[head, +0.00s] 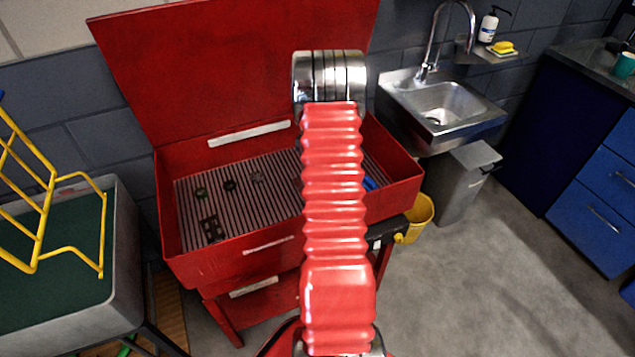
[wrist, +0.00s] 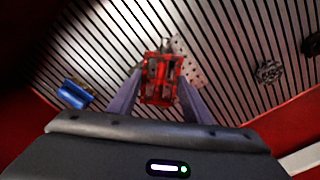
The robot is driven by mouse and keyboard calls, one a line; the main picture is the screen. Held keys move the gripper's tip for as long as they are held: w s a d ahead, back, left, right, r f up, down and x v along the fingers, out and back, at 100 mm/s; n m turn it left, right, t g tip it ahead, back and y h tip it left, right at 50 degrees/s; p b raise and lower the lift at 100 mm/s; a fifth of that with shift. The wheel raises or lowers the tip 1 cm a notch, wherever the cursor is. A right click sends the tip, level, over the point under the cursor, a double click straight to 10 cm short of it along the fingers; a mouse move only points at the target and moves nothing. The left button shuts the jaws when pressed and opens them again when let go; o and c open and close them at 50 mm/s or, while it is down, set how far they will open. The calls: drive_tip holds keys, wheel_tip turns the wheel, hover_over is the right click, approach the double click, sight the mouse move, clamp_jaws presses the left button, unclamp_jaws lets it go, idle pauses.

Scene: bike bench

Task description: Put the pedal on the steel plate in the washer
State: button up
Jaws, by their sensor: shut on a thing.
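A red pedal (wrist: 162,78) with a cage-like body shows in the wrist view, between the two grey fingers of my gripper (wrist: 158,88), which is shut on it. A pale steel plate (wrist: 190,66) with holes lies on the slatted floor just behind and right of the pedal, partly hidden by it. I cannot tell whether the pedal touches the plate or hangs above it. The red washer (head: 190,268) stands with its lid up in the head view. There my red arm hides the gripper, pedal and plate.
A blue object (wrist: 75,94) lies on the slats left of the pedal. A toothed metal part (wrist: 268,72) lies to the right. Several dark parts, including a dark block (head: 212,229), lie in the washer's left half. A sink (head: 445,105) and yellow bucket (head: 420,215) stand right of the washer.

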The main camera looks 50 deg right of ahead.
drive_tip(key=shift+f, duration=1.8)
drive_tip(key=o, duration=1.2)
drive_tip(key=shift+f, duration=0.1)
drive_tip(key=shift+c, duration=0.2)
wheel_tip(320, 180, up, 12)
drive_tip(key=shift+a+r, duration=0.1)
drive_tip(key=shift+r, duration=0.1)
